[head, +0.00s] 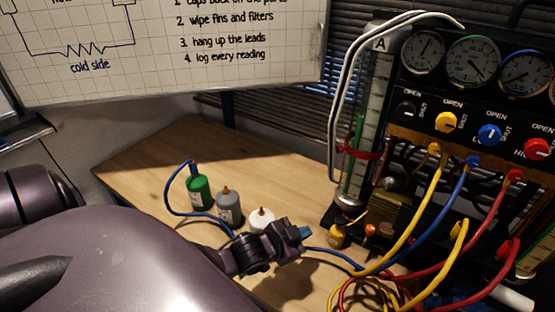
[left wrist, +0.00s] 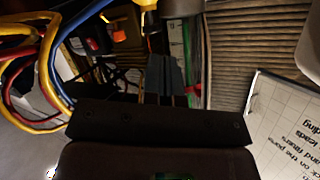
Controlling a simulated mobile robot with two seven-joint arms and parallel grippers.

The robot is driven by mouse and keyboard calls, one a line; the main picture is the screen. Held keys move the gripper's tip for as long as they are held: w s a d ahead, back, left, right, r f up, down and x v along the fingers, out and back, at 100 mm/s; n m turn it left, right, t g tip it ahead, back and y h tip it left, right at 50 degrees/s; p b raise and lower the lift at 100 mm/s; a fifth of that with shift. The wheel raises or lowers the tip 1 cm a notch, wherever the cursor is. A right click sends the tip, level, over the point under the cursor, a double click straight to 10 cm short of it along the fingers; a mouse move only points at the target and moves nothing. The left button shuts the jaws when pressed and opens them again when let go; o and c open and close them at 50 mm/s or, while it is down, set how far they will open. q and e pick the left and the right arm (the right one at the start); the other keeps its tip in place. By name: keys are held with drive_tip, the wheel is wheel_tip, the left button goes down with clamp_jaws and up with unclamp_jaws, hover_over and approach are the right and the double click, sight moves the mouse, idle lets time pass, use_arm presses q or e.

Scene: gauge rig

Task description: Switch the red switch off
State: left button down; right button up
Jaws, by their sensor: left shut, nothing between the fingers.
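My left gripper (head: 304,233) is above the wooden bench, to the left of the gauge rig, pointing right towards its lower part. Its fingers are shut and empty; they also show in the left wrist view (left wrist: 165,75). A small red part (left wrist: 92,45), possibly the red switch, shows among dark parts of the rig in the left wrist view, apart from the fingers. It is too small and dark to tell its position. In the head view I cannot make out a red switch; a round red knob (head: 537,148) sits on the rig's panel. My right gripper is not in view.
The gauge rig (head: 420,100) stands at the right with yellow, blue and red hoses (head: 440,205) looping down before it. Green (head: 198,192), grey (head: 229,208) and white (head: 261,220) bottles stand beside my left gripper. The bench (head: 150,160) is clear at its back left.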

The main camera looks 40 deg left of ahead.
use_arm(q)
drive_tip(key=shift+n+g+y, duration=0.4)
drive_tip(key=shift+n+y, duration=0.1)
drive_tip(key=shift+n, duration=0.2)
drive_tip(key=s+f, duration=0.1)
drive_tip(key=s+a+f, duration=0.1)
drive_tip(key=s, duration=0.1)
drive_tip(key=s+a+f, duration=0.1)
drive_tip(key=shift+s+a+f, duration=0.1)
drive_tip(key=shift+s+f, duration=0.15)
drive_tip(key=shift+s, duration=0.1)
drive_tip(key=shift+s+a+f, duration=0.1)
drive_tip(key=shift+s+f, duration=0.3)
drive_tip(key=shift+s, duration=0.2)
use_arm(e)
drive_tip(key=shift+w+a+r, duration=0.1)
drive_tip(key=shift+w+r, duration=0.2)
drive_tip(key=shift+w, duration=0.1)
